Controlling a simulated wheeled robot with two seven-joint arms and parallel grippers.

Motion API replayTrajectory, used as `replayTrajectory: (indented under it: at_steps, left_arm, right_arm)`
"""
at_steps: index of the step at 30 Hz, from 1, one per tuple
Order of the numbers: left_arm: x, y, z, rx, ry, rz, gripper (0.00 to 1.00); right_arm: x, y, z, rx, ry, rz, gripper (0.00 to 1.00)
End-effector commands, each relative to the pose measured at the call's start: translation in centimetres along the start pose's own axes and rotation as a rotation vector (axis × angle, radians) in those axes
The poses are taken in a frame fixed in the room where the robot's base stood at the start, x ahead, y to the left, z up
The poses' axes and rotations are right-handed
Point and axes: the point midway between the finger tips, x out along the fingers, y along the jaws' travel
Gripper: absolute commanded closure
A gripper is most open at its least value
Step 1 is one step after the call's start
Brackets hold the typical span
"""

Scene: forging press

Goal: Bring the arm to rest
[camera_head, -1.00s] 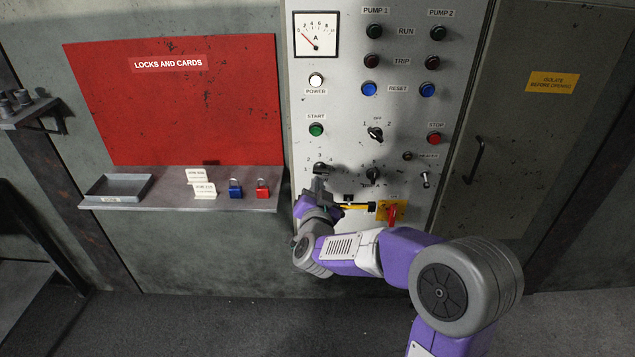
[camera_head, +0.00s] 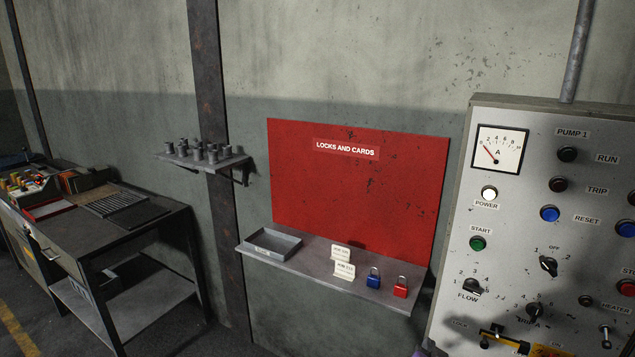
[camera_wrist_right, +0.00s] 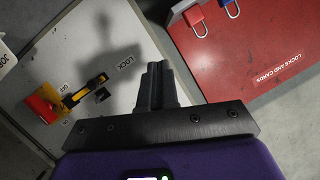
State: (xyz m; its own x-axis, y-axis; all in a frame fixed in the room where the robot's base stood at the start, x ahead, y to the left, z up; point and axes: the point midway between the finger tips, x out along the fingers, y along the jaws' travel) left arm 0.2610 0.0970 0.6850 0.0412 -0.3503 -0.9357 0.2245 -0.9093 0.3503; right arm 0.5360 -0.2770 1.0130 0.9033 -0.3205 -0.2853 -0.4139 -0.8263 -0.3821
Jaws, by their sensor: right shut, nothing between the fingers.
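My right gripper (camera_wrist_right: 159,72) shows in the right wrist view with its two grey fingers together and nothing between them. It is in front of the grey control panel (camera_wrist_right: 125,45), apart from it, and casts a shadow on it. In the head view the right gripper cannot be made out; only a bit of my purple arm shows at the bottom edge. My left gripper is in neither view.
The control panel (camera_head: 515,215) stands at the right in the head view. Left of it, a shelf (camera_head: 310,282) below a red board (camera_head: 350,190) holds a tray, cards, a blue padlock (camera_head: 374,278) and a red padlock (camera_head: 401,287). A workbench (camera_head: 95,245) stands far left.

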Motion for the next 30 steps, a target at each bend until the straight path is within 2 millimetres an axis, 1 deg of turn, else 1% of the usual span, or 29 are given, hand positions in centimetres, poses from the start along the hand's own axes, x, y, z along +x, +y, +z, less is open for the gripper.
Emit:
replayTrajectory:
  at_steps: [1,2,3,5,6,8,9,11,12,14,15,18,21,22,24,27,30]
  left_arm:
    - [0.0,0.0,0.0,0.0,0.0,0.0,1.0]
    - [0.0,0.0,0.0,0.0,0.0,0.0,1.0]
    - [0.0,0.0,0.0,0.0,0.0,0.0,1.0]
    - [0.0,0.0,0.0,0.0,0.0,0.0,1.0]
    - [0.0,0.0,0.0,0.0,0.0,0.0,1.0]
    - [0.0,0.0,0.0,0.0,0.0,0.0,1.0]
    - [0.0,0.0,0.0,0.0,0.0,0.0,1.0]
    - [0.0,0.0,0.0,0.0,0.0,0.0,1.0]
    - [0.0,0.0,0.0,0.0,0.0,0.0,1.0]
    - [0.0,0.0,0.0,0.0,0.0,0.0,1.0]
    - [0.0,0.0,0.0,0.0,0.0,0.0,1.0]
    - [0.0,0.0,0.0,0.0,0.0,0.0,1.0]
    - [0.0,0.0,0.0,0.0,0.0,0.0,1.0]
    - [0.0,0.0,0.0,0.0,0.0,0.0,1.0]
    - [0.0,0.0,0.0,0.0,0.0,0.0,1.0]
    - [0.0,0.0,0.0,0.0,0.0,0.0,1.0]
    - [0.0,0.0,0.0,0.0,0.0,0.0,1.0]
  right_arm:
    - [0.2,0.6,4.4,-0.035,-0.11,-0.005,1.0]
    - [0.1,0.9,6.7,-0.053,-0.169,-0.011,1.0]
    - [-0.2,1.3,9.7,-0.074,-0.25,-0.019,1.0]
    - [-1.0,2.0,14.2,-0.101,-0.372,-0.028,1.0]
    - [-1.8,2.6,17.1,-0.118,-0.455,-0.035,1.0]
    - [-3.4,3.5,21.3,-0.14,-0.581,-0.042,1.0]
    - [-4.7,4.1,24.0,-0.152,-0.666,-0.047,1.0]
    - [-6.9,5.1,27.8,-0.169,-0.793,-0.055,1.0]
    - [-8.7,5.8,30.1,-0.178,-0.879,-0.059,1.0]
    - [-11.3,6.6,33.1,-0.188,-0.998,-0.067,1.0]
    - [-13.1,7.1,34.8,-0.192,-1.072,-0.072,1.0]
    - [-17.1,8.2,37.9,-0.2,-1.224,-0.083,1.0]
    - [-19.8,8.7,39.5,-0.203,-1.323,-0.091,1.0]
    - [-20.3,8.8,39.8,-0.203,-1.343,-0.093,0.97]
    - [-21.1,9.0,40.2,-0.205,-1.371,-0.097,0.86]
    - [-21.5,9.0,40.4,-0.205,-1.383,-0.099,0.71]
    - [-21.4,9.0,40.3,-0.205,-1.381,-0.098,0.57]
